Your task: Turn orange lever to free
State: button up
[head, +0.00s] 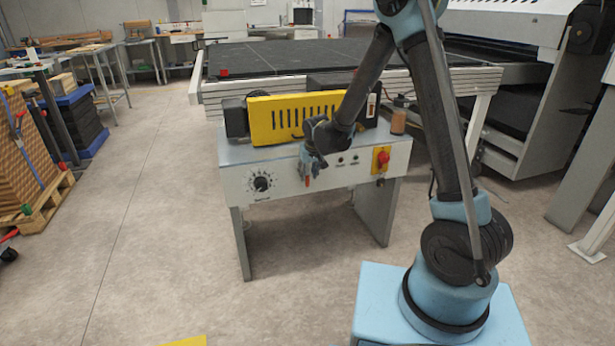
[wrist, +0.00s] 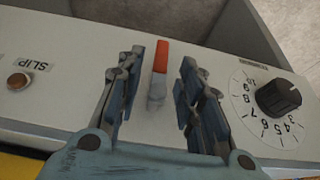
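The orange lever (wrist: 160,58) stands out from the white front panel (wrist: 60,105) of the machine, with a grey metal lower part. In the wrist view it lies between the two blue-grey fingers of my gripper (wrist: 161,68), with a visible gap on each side. The gripper is open. In the head view the lever's orange tip (head: 307,181) shows just below my gripper (head: 309,168), at the panel's front. The lever's base is partly hard to make out, and no label reading "free" is visible.
A black numbered dial (wrist: 280,97) sits right of the lever in the wrist view. A round brown button (wrist: 18,82) marked SLIP is at the left. In the head view a red switch on a yellow plate (head: 380,160) is right, and a yellow cover (head: 285,118) stands behind.

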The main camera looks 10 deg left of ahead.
jog(key=shift+x, duration=0.85)
jog(key=shift+c, duration=0.3)
grip_shut()
jog(key=shift+a, duration=0.2)
jog(key=shift+s, duration=0.1)
